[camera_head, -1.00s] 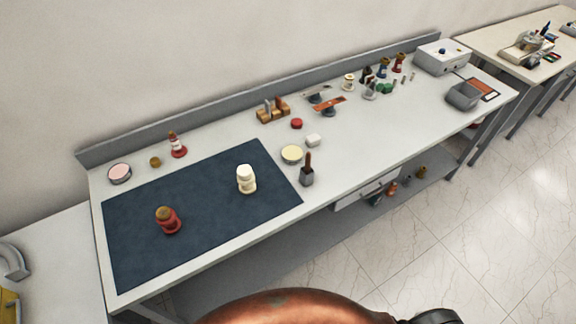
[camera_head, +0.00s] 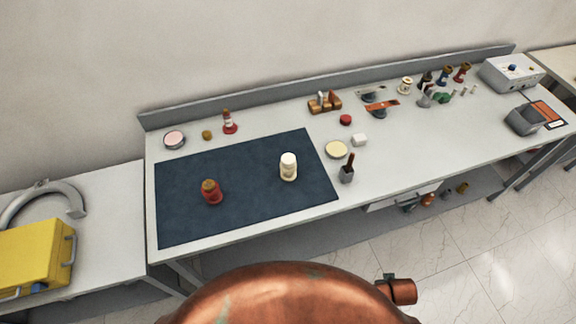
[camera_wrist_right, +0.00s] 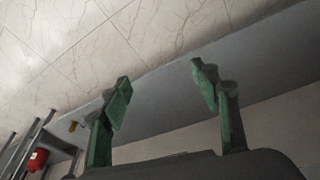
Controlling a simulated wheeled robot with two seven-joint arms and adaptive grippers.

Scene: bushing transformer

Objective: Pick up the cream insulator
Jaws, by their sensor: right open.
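The cream insulator (camera_head: 288,167) stands upright on the dark blue mat (camera_head: 240,206), toward the mat's right side, in the head view. A red insulator with a brown top (camera_head: 211,192) stands to its left on the same mat. My right gripper (camera_wrist_right: 158,82) shows in the right wrist view with its two green-padded fingers spread apart and nothing between them. It faces the marble floor and a grey surface, and the cream insulator is not in that view. Neither gripper shows in the head view.
A cream round dish (camera_head: 336,149), a white block (camera_head: 359,140) and a dark holder (camera_head: 347,174) stand right of the mat. A large copper-coloured body (camera_head: 290,295) fills the bottom foreground. A yellow case (camera_head: 35,258) sits on the left table. The mat's front is clear.

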